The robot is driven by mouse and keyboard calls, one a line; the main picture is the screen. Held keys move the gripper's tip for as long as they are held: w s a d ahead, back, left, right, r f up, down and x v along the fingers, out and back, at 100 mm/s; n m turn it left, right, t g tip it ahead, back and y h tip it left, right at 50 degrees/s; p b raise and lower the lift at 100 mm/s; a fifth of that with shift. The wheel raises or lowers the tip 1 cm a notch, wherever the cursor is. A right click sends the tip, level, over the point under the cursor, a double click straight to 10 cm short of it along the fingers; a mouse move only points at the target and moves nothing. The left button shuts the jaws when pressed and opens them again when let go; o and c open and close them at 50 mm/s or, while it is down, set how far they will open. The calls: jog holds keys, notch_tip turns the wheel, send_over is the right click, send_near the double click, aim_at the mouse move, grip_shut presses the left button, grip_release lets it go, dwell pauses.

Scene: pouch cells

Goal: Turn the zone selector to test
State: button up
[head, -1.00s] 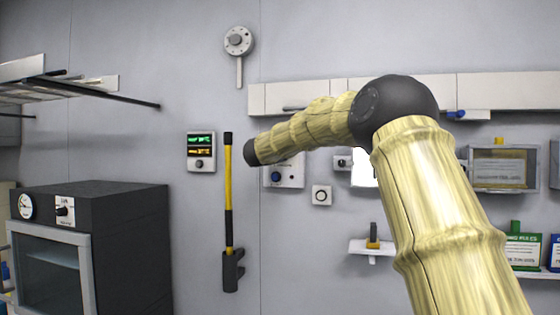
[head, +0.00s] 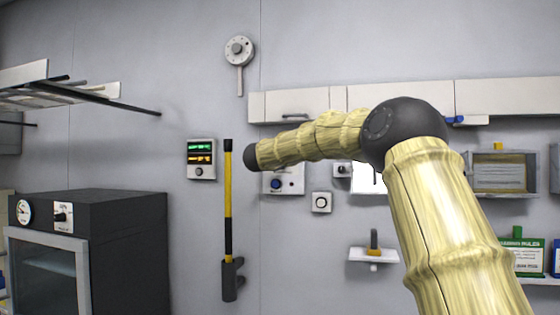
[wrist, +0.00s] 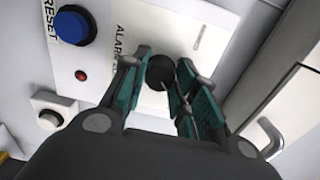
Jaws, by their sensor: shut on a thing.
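A round black knob (wrist: 160,72), which I take to be the zone selector, sits on a white wall panel (wrist: 110,62). The panel also carries a blue RESET button (wrist: 74,25), a small red light (wrist: 81,75) and a partly covered label starting "ALARM". My gripper (wrist: 164,82) has its teal-padded fingers on either side of the knob and is shut on it. The knob's setting cannot be read. In the head view the panel (head: 294,186) shows below my forearm, with its blue button (head: 276,184); my gripper is hidden there.
A small white box with a round button (head: 321,202) is below right of the panel. A yellow-and-black bar (head: 228,205) hangs left of it, beside a display unit (head: 201,158). A small shelf (head: 362,254) juts out lower right. A dark oven (head: 110,235) stands left.

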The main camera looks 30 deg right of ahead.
jog(key=o, duration=1)
jog(key=shift+f, duration=0.1)
jog(key=shift+a, duration=0.1)
jog(key=v, duration=1.1)
jog(key=shift+s+a, duration=0.25)
jog(key=shift+s, duration=0.05)
jog(key=shift+f, duration=0.1)
